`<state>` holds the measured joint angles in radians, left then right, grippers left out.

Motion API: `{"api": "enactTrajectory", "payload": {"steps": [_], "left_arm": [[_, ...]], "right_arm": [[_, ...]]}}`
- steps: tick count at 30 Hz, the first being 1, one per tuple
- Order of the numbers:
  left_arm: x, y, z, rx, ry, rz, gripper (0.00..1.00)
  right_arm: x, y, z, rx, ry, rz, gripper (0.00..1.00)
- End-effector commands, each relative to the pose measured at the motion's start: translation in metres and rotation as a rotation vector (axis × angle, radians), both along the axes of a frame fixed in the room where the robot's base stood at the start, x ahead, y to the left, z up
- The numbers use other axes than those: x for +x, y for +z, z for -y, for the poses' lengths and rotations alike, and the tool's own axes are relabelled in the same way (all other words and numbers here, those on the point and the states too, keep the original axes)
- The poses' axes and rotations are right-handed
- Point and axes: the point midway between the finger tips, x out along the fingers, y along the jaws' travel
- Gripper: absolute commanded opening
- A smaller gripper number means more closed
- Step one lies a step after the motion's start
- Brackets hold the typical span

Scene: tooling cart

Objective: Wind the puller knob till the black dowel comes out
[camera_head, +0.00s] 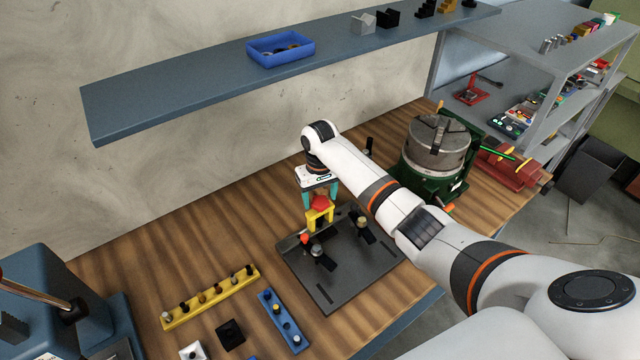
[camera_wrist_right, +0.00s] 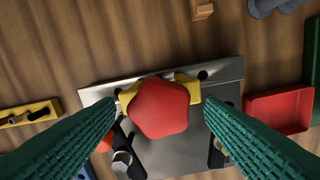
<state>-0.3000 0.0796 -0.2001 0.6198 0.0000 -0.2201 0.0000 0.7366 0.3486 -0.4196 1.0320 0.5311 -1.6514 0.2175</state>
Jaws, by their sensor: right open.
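The puller has a red lobed knob (camera_head: 321,202) on a yellow frame (camera_head: 318,219), standing at the back edge of a dark grey plate (camera_head: 340,285). My right gripper (camera_head: 320,194) is above it, pointing down, with its teal fingers on either side of the knob. In the right wrist view the red knob (camera_wrist_right: 159,107) lies between the two open green fingers, with a gap on each side. The yellow frame (camera_wrist_right: 188,84) shows behind it. The black dowel is hidden under the puller and knob. My left gripper is not in view.
Clamps (camera_head: 317,249) stand on the plate close to the puller. A yellow strip (camera_head: 210,297) and a blue strip (camera_head: 282,320) with pegs lie at the front left. A green rotary chuck (camera_head: 437,150) is at the right. A blue shelf (camera_head: 200,93) hangs behind.

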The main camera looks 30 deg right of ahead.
Motion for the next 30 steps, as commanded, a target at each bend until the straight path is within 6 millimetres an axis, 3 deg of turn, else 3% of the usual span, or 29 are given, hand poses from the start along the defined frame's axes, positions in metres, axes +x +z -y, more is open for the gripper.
{"api": "enactTrajectory", "payload": {"steps": [12, 16, 21, 30], "left_arm": [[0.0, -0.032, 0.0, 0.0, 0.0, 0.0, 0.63], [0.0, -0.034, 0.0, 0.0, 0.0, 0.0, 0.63], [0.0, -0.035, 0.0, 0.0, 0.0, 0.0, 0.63], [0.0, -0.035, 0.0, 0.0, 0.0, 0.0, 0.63]], "right_arm": [[0.002, 0.079, 0.001, -0.001, 0.0, 0.008, 0.63], [0.001, 0.101, 0.001, 0.0, 0.0, 0.007, 0.63], [0.001, 0.113, 0.001, -0.001, -0.002, 0.004, 0.63], [0.0, 0.115, 0.001, -0.001, -0.001, 0.003, 0.63]]}}
